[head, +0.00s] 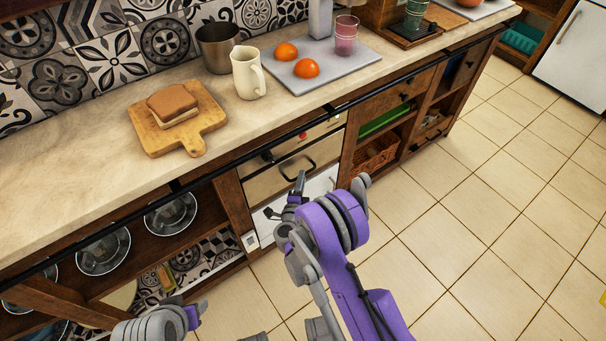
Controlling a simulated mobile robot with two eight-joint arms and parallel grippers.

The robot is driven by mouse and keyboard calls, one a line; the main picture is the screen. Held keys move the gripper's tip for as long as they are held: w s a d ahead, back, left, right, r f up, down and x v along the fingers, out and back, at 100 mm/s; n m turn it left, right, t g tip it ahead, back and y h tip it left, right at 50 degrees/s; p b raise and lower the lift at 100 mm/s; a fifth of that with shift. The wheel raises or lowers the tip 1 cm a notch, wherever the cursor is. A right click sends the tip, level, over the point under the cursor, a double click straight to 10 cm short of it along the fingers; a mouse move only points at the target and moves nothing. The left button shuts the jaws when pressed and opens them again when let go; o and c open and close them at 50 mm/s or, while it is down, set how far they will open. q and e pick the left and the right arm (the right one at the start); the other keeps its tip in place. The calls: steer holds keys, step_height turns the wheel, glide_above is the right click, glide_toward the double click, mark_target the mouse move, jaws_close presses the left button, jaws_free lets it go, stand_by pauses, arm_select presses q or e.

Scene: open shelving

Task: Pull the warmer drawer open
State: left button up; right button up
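A built-in appliance under the counter has a steel-coloured front (262,186) with a dark bar handle (299,166). A strip with a dark knob and a red spot lies above it. A paler, whitish panel (322,184) lies below; I cannot tell which front is the warmer drawer. Both fronts look closed. My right gripper (284,196) is in front of the lower part, below the handle, with its dark fingers apart and nothing seen between them. Contact with the front cannot be made out. My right arm hides part of the pale panel. Only part of my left arm shows at the bottom left.
The countertop (60,190) holds a cutting board (154,138) with a sandwich, a cream mug (248,76) and a tray (350,66) with oranges. A dark rail (330,108) runs along the counter edge. Shelves with glass bowls stand left; tiled floor (470,240) is clear right.

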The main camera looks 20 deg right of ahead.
steer(key=shift+x, duration=1.3)
jaws_close()
stand_by(0.5)
